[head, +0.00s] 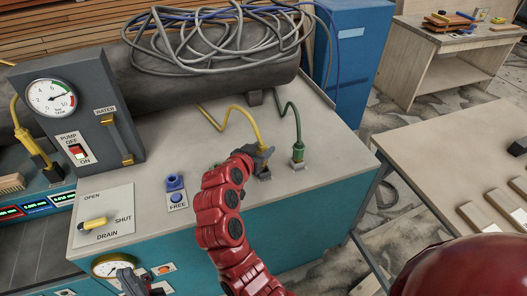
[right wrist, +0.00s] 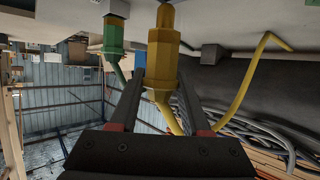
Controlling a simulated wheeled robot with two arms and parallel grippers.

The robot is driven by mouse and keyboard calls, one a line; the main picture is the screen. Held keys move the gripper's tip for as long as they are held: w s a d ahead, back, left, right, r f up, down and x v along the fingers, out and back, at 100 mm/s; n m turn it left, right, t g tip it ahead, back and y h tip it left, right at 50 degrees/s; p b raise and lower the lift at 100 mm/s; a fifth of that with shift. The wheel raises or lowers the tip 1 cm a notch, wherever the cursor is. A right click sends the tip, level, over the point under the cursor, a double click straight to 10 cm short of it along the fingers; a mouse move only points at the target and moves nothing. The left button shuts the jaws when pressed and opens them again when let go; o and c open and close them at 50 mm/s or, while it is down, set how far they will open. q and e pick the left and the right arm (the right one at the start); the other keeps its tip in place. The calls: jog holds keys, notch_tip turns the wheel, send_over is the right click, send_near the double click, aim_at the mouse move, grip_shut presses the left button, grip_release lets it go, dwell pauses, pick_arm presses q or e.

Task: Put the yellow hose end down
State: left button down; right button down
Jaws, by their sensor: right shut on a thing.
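My right gripper (head: 262,154) is shut on the yellow hose end (right wrist: 162,65), just above the bench top. In the right wrist view, the yellow end stands between the fingers with its narrow tip toward the bench surface. A socket block (head: 264,175) shows under the gripper in the head view; I cannot tell whether the tip is seated in it. The yellow hose (head: 232,108) loops behind.
A green hose end (head: 298,154) stands in a socket right beside the yellow one. A pump box (head: 75,115) and drain panel (head: 104,215) are at the left. A dark cylinder (head: 200,60) with coiled cables lies behind. The bench top (head: 330,140) is clear at right.

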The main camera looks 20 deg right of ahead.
jog(key=f, duration=0.1)
jog(key=p, duration=0.1)
jog(key=f+p, duration=0.1)
jog(key=shift+w+d+f, duration=0.35)
jog(key=shift+w+d, duration=0.05)
jog(key=shift+f, duration=0.5)
jog(key=shift+a, duration=0.1)
jog(key=shift+f+b, duration=0.2)
jog(key=shift+b, duration=0.15)
jog(key=shift+c, duration=1.8)
grip_release()
jog(key=shift+r, duration=0.1)
